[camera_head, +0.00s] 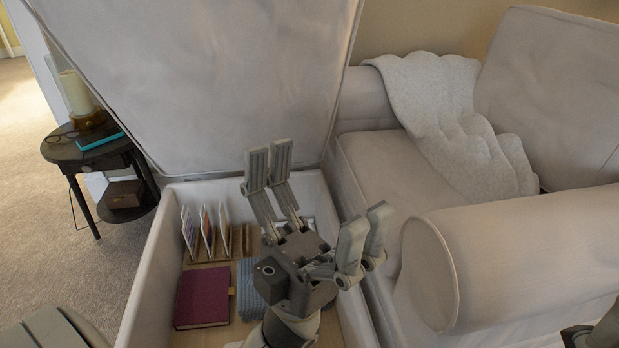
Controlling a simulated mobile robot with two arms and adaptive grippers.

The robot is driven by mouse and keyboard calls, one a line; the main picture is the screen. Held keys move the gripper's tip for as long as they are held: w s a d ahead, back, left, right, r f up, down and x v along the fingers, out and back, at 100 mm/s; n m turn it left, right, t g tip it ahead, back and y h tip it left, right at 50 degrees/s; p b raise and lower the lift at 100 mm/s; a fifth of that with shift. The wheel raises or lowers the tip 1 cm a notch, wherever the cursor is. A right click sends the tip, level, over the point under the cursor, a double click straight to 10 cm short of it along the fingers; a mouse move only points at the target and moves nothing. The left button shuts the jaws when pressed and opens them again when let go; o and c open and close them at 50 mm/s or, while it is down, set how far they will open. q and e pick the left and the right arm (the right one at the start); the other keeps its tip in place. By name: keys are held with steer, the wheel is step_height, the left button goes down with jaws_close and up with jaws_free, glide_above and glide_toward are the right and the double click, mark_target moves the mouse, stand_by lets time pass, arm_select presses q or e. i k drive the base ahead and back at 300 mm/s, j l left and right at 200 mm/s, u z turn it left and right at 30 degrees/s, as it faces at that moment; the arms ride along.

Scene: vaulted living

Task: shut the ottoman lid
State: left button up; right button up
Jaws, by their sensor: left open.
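The ottoman's lid (210,70) stands raised, a large pale upholstered panel tilted up at the back. The ottoman (155,245) is an open pale box with its inside showing. My left gripper (317,200) is open and empty, with its fingers spread and pointing up toward the lid. In the picture it lies over the right part of the open box, below the lid, and no contact with the lid shows. It hides part of the contents and the rear right rim.
In the box are a maroon book (203,297), upright cards in a wooden rack (209,240) and a blue-grey woven item (246,290). A sofa (520,240) with a white throw (450,120) stands close on the right. A dark round side table (75,152) stands left; carpet lies clear there.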

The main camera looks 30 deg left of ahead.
mark_target(199, 84)
steer(key=u, duration=1.5)
